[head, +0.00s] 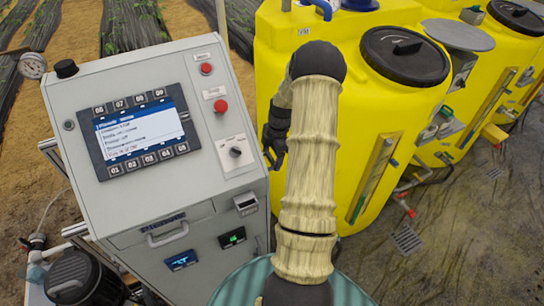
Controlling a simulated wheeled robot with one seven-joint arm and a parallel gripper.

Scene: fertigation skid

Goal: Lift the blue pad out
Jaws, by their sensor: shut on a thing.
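My gripper (273,157) is dark and hangs at the right edge of the grey control cabinet (225,205), in front of the yellow tank. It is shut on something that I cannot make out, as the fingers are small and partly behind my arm. I see no blue pad that I can be sure of in the head view. A closed-looking drawer with a handle (168,233) is in the cabinet front.
The cabinet's sloped panel has a lit screen (140,131), two red buttons and a rotary knob (236,152). Large yellow tanks (345,130) with black lids (405,55) stand close on the right. A dark motor-like unit (82,279) is at lower left.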

